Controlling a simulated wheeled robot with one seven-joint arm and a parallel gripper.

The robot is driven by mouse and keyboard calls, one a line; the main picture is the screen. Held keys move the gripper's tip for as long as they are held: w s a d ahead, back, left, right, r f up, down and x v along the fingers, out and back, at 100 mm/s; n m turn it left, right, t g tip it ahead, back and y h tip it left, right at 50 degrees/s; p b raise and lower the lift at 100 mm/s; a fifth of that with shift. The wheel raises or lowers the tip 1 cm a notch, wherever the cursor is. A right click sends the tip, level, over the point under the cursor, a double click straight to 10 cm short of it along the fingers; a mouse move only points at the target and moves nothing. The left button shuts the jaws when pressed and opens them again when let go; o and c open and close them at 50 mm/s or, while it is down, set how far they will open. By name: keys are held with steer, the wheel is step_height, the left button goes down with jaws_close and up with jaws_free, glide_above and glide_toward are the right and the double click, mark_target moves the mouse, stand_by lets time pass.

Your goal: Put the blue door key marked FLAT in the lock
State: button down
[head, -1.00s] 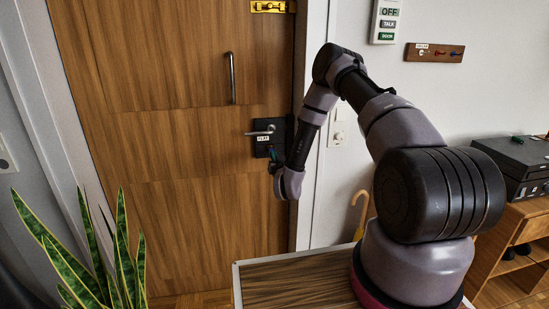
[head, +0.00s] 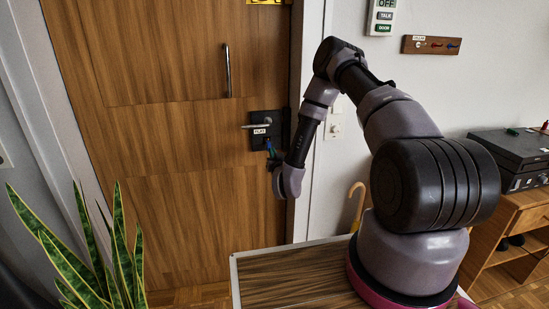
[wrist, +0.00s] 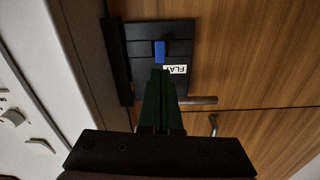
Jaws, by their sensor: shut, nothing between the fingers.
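The black lock plate (head: 262,120) with a lever handle and a white FLAT label is on the wooden door; it also shows in the wrist view (wrist: 140,75). A blue key (wrist: 160,51) stands at the plate beside the label, where it stays without being gripped. The keyhole is hidden, so how deep the key sits cannot be told. In the head view the key (head: 269,144) is a small blue patch below the label. My gripper (wrist: 161,73) is shut and empty, its green fingertips just short of the key, pointing at it.
A key rack (head: 432,45) with a red and a blue item hangs on the right wall, near a door phone (head: 383,16). A long pull handle (head: 227,70) is above the lock. A plant (head: 90,255) stands at left. A yellow umbrella handle (head: 355,195) is right of the door.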

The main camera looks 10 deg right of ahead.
steer(key=s, duration=1)
steer(key=w+d+r+m+g, duration=0.1)
steer(key=w+d+r, duration=0.2)
steer(key=r, duration=0.3)
steer(key=w+d+r+g, duration=0.1)
steer(key=w+d+r, duration=0.1)
steer(key=w+r, duration=0.35)
steer(key=s+d+r+g, duration=0.1)
steer(key=s+r+g, duration=0.15)
steer(key=r, duration=0.45)
steer(key=s+d+r+g, duration=0.1)
steer(key=s+r, duration=0.2)
steer(key=r, duration=0.4)
steer(key=s+r+g, duration=0.1)
steer(key=s+r, duration=0.3)
steer(key=s, duration=0.6)
steer(key=s+a+r+m+g+y, duration=0.1)
steer(key=s+r, duration=0.4)
steer(key=s, duration=0.5)
steer(key=s+r+g+y, duration=0.1)
steer(key=s+r+g, duration=0.2)
steer(key=s, duration=0.8)
steer(key=shift+a+r+m, duration=0.15)
steer(key=shift+r+m, duration=0.15)
steer(key=shift+r, duration=0.5)
